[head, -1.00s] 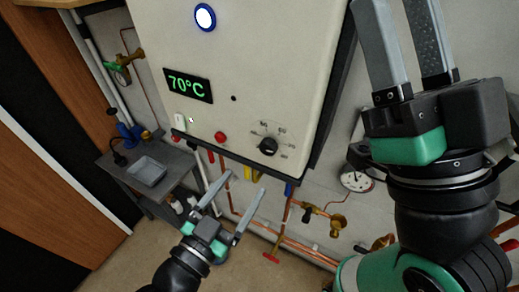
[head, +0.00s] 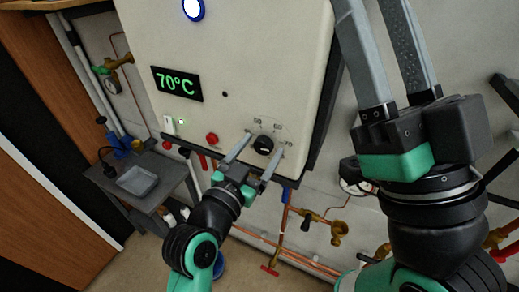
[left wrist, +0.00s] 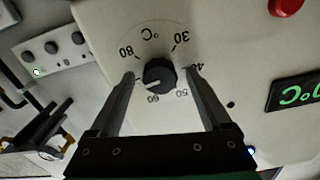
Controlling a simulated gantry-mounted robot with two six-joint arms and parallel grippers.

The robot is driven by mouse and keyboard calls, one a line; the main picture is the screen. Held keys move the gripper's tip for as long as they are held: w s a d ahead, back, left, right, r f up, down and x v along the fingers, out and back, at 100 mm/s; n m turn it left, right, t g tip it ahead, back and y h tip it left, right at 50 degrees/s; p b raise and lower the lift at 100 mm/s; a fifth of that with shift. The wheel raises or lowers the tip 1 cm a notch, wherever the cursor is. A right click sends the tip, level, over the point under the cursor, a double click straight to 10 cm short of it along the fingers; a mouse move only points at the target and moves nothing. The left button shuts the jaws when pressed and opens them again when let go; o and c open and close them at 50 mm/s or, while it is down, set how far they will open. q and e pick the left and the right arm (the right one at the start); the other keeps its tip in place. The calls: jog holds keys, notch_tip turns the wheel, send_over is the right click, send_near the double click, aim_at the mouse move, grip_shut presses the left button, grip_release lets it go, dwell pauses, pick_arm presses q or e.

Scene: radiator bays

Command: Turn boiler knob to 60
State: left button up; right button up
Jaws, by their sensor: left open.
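The black boiler knob (head: 263,145) is on the lower front of the cream boiler (head: 240,60). My left gripper (head: 265,141) is open, with one finger on each side of the knob. In the left wrist view the knob (left wrist: 159,75) sits between the fingertips, with a small gap showing on each side. Its white mark points down-left, past the 60 toward the dial part hidden by the left-hand finger. The green display (head: 177,83) reads 70°C. My right gripper (head: 368,8) is held up at the right with its fingers apart; its tips are at the picture's top edge.
Copper pipes and brass valves (head: 338,232) run below the boiler. A grey bench with a tray (head: 137,180) stands at the left.

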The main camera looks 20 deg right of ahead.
pick_arm(q)
grip_shut()
jog(key=shift+n, duration=0.4)
jog(key=n+p, duration=0.2)
jog(key=n, duration=0.3)
jog(key=shift+r, duration=0.1)
jog(key=shift+n+p, duration=1.05)
jog(key=shift+n, duration=1.35)
grip_release()
